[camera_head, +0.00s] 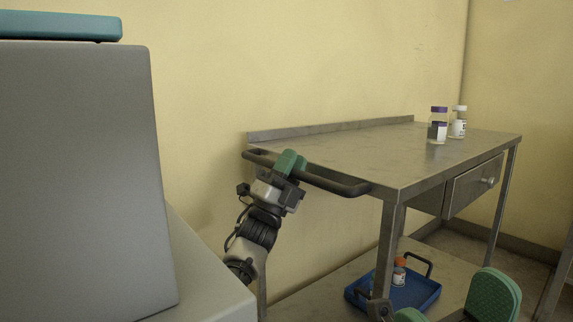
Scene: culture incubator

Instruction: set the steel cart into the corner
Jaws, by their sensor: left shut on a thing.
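The steel cart (340,151) has a flat top with a raised back edge, a drawer at the right and a lower shelf. Its back edge runs along the yellow wall. My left gripper (289,164) is shut on the cart's dark push handle (335,186) at the near left end. My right gripper (450,309) is at the lower right, partly cut off by the frame edge. Its green pads are apart, with nothing seen between them. The room corner (464,60) shows behind the cart's far end; some floor shows there.
A blue tray (418,293) with a small bottle (398,272) sits on the lower shelf. A grey box-like unit (80,180) fills the left. A steel leg (556,280) stands at the far right.

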